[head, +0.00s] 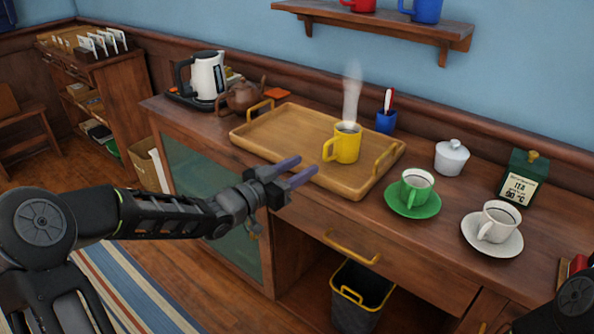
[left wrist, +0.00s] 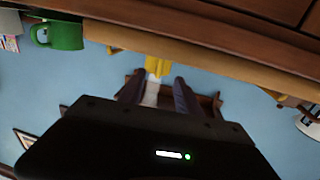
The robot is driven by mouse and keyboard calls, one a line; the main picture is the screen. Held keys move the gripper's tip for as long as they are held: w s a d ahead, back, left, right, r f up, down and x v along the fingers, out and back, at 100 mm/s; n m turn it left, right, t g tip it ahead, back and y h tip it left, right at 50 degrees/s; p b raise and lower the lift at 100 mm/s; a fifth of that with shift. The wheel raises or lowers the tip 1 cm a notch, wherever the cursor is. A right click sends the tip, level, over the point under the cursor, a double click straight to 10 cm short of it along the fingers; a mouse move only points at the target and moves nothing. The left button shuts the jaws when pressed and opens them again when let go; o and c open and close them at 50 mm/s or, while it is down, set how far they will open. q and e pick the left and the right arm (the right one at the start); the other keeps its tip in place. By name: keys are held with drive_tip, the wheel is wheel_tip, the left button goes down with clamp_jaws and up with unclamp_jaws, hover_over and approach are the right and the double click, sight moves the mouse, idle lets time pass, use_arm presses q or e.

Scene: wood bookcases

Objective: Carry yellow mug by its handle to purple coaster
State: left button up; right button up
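The yellow mug (head: 346,146) stands upright and steaming on a wooden tray (head: 243,139). Its handle faces left, towards my left gripper. My left gripper (head: 308,164) is open and empty, its two purple-grey fingers apart, just short of the mug at the tray's front edge. The left wrist view is upside down; in it the yellow mug (left wrist: 157,66) appears between and beyond the open fingers (left wrist: 160,80). I see no purple coaster in either view. My right gripper is not in view.
A green mug (head: 416,187) on a green saucer and a white cup (head: 497,222) on a white saucer stand right of the tray.

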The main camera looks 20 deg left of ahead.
sight(324, 153)
use_arm(q)
drive_tip(key=b+x, duration=0.2)
drive_tip(key=x, duration=0.4)
drive_tip(key=shift+w+d, duration=0.1)
drive_tip(key=shift+b+x, duration=0.3)
drive_tip(key=shift+x, duration=0.75)
clamp_jaws()
drive_tip(key=shift+r, duration=0.1)
idle(1.1)
drive_tip(key=shift+r+p, duration=2.4)
drive_tip(key=shift+r, duration=0.55)
